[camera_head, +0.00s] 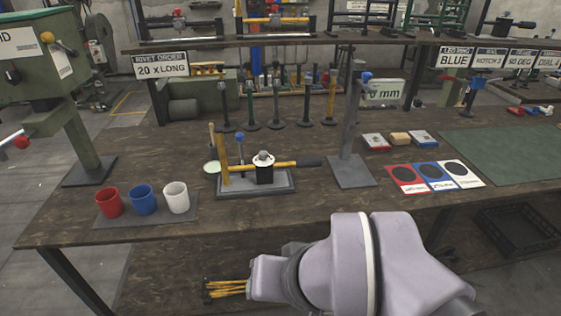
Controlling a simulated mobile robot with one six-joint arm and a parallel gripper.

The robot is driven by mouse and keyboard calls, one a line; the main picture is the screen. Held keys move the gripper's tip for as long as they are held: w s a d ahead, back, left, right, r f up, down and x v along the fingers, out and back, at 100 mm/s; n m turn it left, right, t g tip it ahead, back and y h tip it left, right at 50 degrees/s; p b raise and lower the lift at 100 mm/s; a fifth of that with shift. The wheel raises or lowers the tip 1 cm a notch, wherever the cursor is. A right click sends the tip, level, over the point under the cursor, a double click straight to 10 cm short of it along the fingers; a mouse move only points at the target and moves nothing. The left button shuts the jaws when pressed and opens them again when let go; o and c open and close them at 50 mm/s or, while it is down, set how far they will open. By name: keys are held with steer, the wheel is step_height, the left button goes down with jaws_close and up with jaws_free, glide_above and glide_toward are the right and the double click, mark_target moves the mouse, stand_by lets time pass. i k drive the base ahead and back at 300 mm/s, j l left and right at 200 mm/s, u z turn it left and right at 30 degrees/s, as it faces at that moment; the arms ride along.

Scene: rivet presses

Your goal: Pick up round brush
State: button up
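A thin upright tan handle (211,134) stands on the bench just left of the small press fixture, beside or in a pale round dish (212,167). It may be the round brush, but its lower end is too small to make out. My gripper (212,290) is at the bottom of the view, below the bench's front edge and well short of the handle. Its slim yellow and dark fingers point left. I cannot tell whether they are apart or together.
The press fixture (272,182) with a yellow bar stands right of the dish. Red (109,203), blue (143,200) and white (176,198) cups are at the front left. Several upright tools (275,112) stand behind. A green mat (510,150) lies at the right.

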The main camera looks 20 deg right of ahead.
mark_target(212, 132)
steer(key=i+j+z, duration=0.5)
steer(key=i+j, duration=0.7)
steer(key=i, duration=0.05)
